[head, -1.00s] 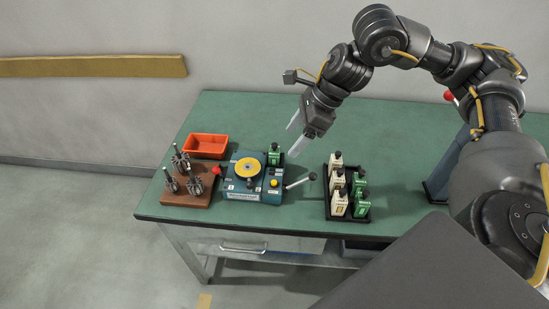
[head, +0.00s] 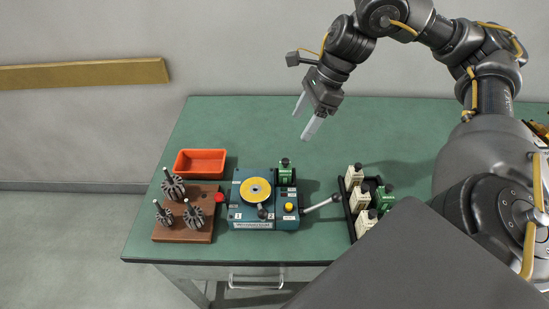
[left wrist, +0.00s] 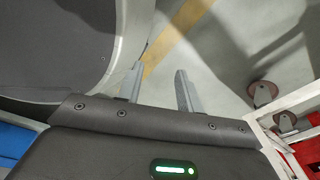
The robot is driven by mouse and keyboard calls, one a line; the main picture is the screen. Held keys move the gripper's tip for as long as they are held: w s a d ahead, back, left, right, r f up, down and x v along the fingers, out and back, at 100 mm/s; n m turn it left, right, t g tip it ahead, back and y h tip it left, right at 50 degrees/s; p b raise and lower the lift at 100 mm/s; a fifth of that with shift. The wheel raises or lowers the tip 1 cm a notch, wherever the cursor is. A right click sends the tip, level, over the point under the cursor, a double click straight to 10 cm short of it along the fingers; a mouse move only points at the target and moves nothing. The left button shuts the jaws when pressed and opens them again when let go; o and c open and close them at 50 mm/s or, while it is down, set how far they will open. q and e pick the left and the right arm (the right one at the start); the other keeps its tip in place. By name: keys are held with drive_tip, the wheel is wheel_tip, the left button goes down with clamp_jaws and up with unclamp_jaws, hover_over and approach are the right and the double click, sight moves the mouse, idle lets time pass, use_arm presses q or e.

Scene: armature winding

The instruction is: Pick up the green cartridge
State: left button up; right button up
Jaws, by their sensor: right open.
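A green cartridge (head: 285,174) with a black knob stands upright at the back right of the blue winding machine (head: 250,214). Another green cartridge (head: 384,200) stands in the black rack (head: 349,217) to the right, beside several cream ones; my own body hides part of this rack. My right gripper (head: 303,125) is open and empty above the table, behind and slightly right of the cartridge in the machine, apart from it. My left gripper (left wrist: 160,69) is open and empty in the left wrist view, over the floor; the head view does not show it.
The machine has a yellow disc (head: 255,189) and a lever (head: 322,203) reaching right. An orange bin (head: 200,163) and a brown board (head: 207,232) with dark armatures stand to its left. The green table (head: 240,120) is clear at the back.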

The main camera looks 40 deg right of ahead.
sight(288, 160)
use_arm(q)
drive_tip(key=w+a+f+b, duration=0.1)
drive_tip(key=a+f+b, duration=0.3)
drive_tip(key=f+b, duration=0.3)
drive_tip(key=shift+f+y, duration=0.15)
drive_tip(key=shift+y, duration=0.25)
use_arm(e)
drive_tip(key=shift+s+d+f+x, duration=0.15)
drive_tip(key=shift+d+x, duration=0.15)
drive_tip(key=shift+x, duration=1.5)
drive_tip(key=shift+s+d+f+x, duration=0.15)
drive_tip(key=shift+d+x, duration=0.1)
drive_tip(key=shift+x, duration=1.55)
drive_tip(key=shift+s+d+f+x, duration=0.1)
drive_tip(key=shift+d+x, duration=0.2)
drive_tip(key=shift+x, duration=1.45)
